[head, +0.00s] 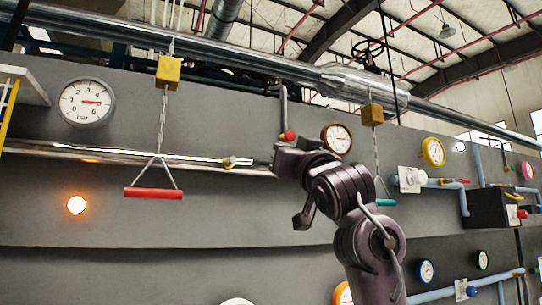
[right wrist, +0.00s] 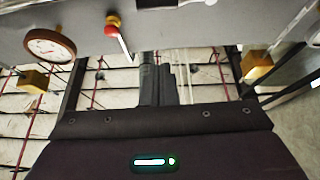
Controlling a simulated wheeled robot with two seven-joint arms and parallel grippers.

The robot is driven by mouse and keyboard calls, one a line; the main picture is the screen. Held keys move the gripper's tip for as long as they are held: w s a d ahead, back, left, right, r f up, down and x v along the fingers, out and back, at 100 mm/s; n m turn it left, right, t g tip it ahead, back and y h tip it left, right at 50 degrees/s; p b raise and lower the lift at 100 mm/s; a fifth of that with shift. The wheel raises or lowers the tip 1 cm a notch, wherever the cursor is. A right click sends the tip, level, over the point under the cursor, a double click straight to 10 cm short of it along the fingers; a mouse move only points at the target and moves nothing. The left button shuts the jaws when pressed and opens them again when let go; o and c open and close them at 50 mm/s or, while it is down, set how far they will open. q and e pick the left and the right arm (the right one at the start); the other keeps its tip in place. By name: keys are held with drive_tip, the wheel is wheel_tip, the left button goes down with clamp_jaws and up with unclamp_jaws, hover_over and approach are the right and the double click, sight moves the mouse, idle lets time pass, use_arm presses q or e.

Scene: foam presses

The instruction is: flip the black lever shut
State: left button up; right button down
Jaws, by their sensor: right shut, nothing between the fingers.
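I cannot pick out a lever that is clearly black. A lever with a red and yellow hub (head: 287,136) and a grey handle pointing up is on the grey wall; it also shows upside down in the right wrist view (right wrist: 114,25), its handle looking pale. A small valve with a yellow hub (head: 230,162) sits lower left on the chrome pipe. My right gripper (right wrist: 160,75) is shut and empty, with clear space between it and the hub in the right wrist view. In the head view my right arm covers the wall just below the hub, and its fingertips are not clear. My left gripper is out of view.
A brown-rimmed gauge (head: 336,138) is right of the hub. A red pull handle (head: 153,193) hangs at left, and a teal one (head: 386,202) hangs partly behind my arm. An orange lamp (head: 76,205) glows. A thick pipe (head: 250,62) runs along the top.

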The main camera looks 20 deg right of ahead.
wheel_tip(320, 180, up, 6)
drive_tip(key=p, duration=0.8)
hover_over(255, 162)
drive_tip(key=s+d, duration=0.2)
drive_tip(key=d, duration=0.1)
drive_tip(key=f, duration=0.2)
drive_tip(key=f+p, duration=0.1)
drive_tip(key=f, duration=0.2)
drive_tip(key=shift+w+a, duration=0.15)
drive_tip(key=shift+w, duration=0.05)
